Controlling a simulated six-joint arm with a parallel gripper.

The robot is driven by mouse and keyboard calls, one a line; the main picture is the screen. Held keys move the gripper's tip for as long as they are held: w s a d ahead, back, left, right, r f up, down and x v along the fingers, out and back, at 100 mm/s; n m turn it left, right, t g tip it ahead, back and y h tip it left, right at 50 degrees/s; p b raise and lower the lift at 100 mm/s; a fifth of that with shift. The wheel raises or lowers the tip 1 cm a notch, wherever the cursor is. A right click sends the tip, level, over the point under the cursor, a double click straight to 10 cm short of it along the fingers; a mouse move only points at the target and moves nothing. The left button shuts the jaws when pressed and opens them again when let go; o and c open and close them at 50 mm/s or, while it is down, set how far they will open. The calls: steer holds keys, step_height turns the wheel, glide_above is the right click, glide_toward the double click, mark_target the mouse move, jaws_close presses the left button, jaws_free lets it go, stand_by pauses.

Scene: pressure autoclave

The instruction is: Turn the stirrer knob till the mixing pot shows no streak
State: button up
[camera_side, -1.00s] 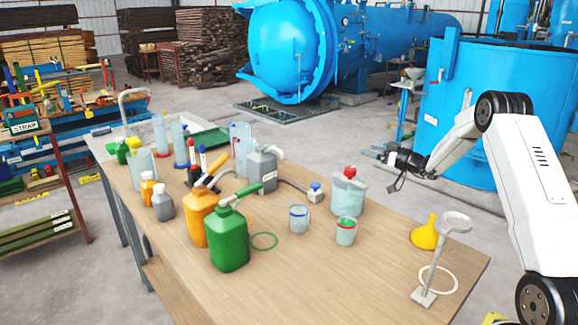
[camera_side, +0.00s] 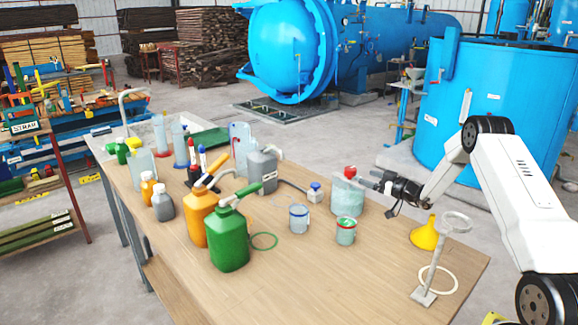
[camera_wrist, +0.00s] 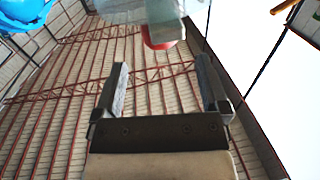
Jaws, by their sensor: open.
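A translucent pale pot (camera_side: 347,197) with a red knob (camera_side: 350,171) on top stands upright on the table. I take it for the mixing pot and stirrer knob. My gripper (camera_side: 371,180) is just right of the pot, near knob height. In the wrist view my gripper (camera_wrist: 161,63) is open and empty, its two fingers apart. There the pot (camera_wrist: 165,12) and its red knob (camera_wrist: 160,42) appear upside down at the top, beyond the fingertips and roughly between them. The knob looks apart from the fingers. Any streak in the pot is too small to make out.
A yellow funnel (camera_side: 425,236) and a metal stand (camera_side: 430,275) are to the right. A grey jug (camera_side: 262,172) is to the left.

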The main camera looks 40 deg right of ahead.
mark_target(350, 171)
steer(key=shift+w, duration=0.1)
steer(key=shift+w+a, duration=0.2)
steer(key=shift+w, duration=1.05)
steer(key=shift+w+a, duration=0.15)
steer(key=shift+w, duration=1.15)
steer(key=shift+w+a, duration=0.2)
steer(key=shift+w, duration=1.05)
jaws_close()
steer(key=shift+n+y, duration=0.8)
steer(key=shift+y, duration=0.4)
steer(key=shift+n+g+y, duration=0.6)
steer(key=shift+y, duration=0.3)
steer(key=shift+n+g+y, duration=1.4)
steer(key=shift+n+y, duration=0.4)
steer(key=shift+y, duration=0.6)
